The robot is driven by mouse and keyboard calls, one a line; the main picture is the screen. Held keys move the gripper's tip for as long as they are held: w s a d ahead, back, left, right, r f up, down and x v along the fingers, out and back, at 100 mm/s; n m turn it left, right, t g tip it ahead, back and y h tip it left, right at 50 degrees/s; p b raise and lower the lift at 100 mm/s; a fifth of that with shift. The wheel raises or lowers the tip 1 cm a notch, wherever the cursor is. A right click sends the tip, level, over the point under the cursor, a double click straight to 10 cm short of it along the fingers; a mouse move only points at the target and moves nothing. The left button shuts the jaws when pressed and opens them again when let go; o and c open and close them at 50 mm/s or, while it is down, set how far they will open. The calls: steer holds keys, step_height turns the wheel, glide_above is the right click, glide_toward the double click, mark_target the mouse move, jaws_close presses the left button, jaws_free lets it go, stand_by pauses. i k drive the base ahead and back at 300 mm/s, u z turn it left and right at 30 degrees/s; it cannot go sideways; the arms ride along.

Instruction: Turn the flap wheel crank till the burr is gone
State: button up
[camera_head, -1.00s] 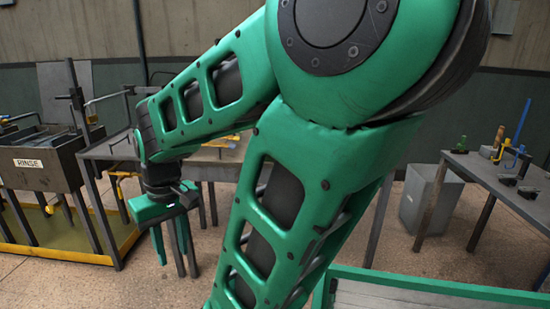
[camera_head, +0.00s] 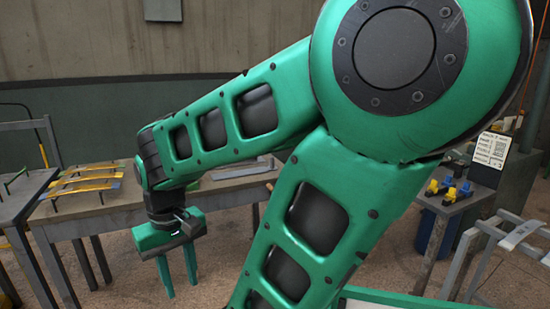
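I cannot make out a flap wheel, its crank or a burr in this view; my own green arm covers much of the middle. My gripper (camera_head: 178,274) hangs downward at the end of the arm, in front of the long grey table. Its two green fingers are apart with nothing between them. It touches nothing that I can see.
A long table (camera_head: 120,205) bears curved yellow and grey strips (camera_head: 88,182). A darker table (camera_head: 22,190) stands at far left. At right are a small bench (camera_head: 462,199) with yellow-and-black items, a printed sign (camera_head: 492,150) and a grey metal frame (camera_head: 508,236).

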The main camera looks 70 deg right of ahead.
mark_target(270, 188)
steer(key=u, duration=0.8)
steer(key=k, duration=1.05)
steer(key=z, duration=1.75)
